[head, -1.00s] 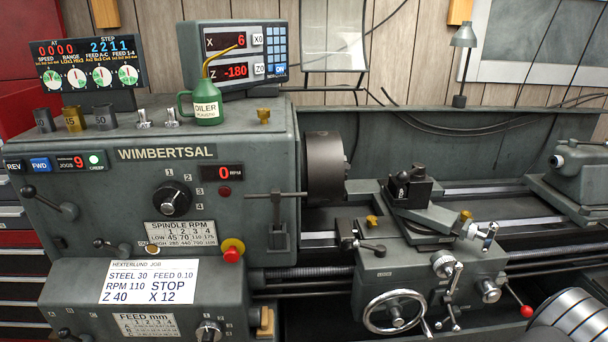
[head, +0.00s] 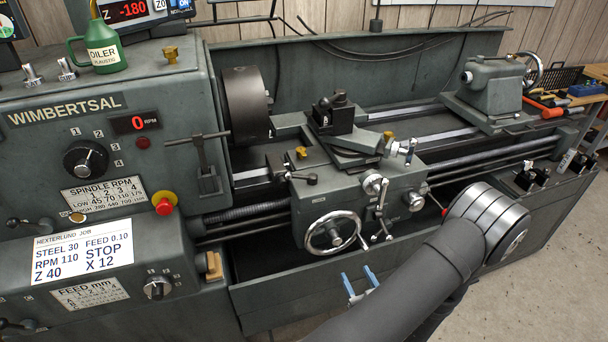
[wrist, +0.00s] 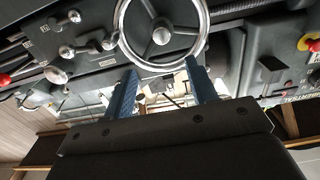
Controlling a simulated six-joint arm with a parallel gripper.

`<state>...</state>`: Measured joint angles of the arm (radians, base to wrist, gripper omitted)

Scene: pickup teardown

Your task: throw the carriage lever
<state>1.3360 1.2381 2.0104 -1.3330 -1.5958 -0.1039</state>
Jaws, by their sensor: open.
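The lathe carriage (head: 345,205) has a chrome handwheel (head: 332,233) on its front. Right of the wheel are ball-ended chrome levers (head: 381,205). I cannot tell which is the carriage lever. My gripper (head: 360,285) is open and empty, in front of and below the handwheel. In the wrist view its blue fingers (wrist: 163,80) point at the handwheel's rim (wrist: 207,30), apparently without touching it.
The chuck (head: 247,105) and headstock stand left, with a red stop button (head: 164,205) on the headstock. The tailstock (head: 490,90) is at the right. A dark tray (head: 270,290) runs below the carriage.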

